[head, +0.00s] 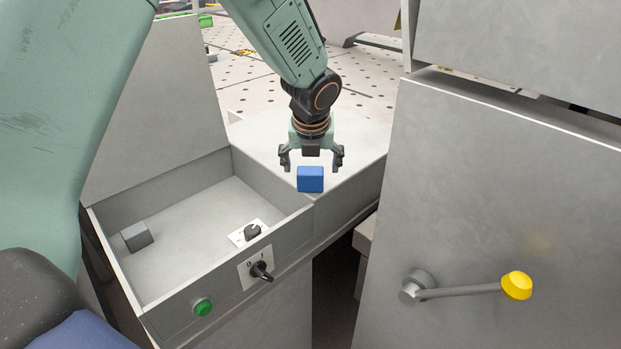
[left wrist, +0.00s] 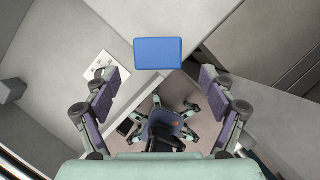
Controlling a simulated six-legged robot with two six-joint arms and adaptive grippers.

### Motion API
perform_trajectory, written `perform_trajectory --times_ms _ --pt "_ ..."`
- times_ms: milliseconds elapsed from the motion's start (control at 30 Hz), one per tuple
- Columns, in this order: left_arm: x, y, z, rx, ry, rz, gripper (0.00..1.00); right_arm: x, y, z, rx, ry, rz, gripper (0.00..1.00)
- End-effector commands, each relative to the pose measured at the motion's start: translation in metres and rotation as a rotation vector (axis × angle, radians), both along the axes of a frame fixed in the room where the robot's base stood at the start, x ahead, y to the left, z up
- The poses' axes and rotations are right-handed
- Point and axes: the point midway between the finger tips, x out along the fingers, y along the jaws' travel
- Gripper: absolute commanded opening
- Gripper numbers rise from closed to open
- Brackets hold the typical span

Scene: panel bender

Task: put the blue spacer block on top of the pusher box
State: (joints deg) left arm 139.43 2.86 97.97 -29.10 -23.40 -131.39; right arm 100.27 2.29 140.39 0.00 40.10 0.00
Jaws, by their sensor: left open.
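The blue spacer block (head: 310,179) is near the front corner of a flat-topped grey box (head: 352,150), which looks like the pusher box. The block also shows in the left wrist view (left wrist: 158,53), upper middle, near the edge of the grey top. It appears to rest on that top; its underside is hidden. My left gripper (head: 311,160) points down just above the block, fingers spread and empty. In the left wrist view its fingers (left wrist: 160,75) are wide apart and the block lies beyond them, apart from both. My right gripper is not in view.
An open grey tray (head: 180,268) with a rotary switch (head: 261,271) and green button (head: 203,307) adjoins at left. A grey cabinet door (head: 480,190) with a yellow-knobbed lever (head: 516,285) stands at right. A dark gap separates them. A perforated floor lies behind.

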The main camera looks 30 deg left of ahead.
Motion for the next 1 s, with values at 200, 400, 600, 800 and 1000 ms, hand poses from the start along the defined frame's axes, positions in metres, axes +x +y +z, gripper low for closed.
perform_trajectory --times_ms 200,400,600,800,1000 --pt "0.013 0.009 -0.025 -0.003 0.001 0.002 0.83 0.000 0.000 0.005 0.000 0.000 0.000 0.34" --pt "0.023 0.014 -0.045 -0.003 -0.002 0.003 0.83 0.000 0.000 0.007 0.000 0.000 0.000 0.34" --pt "0.025 0.015 -0.049 -0.002 -0.003 0.002 0.83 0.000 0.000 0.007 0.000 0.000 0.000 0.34" --pt "0.025 0.014 -0.049 -0.002 -0.003 0.003 0.75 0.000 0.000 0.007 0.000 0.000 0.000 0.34" --pt "0.025 0.014 -0.048 -0.002 -0.003 0.003 0.58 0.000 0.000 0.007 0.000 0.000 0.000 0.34"
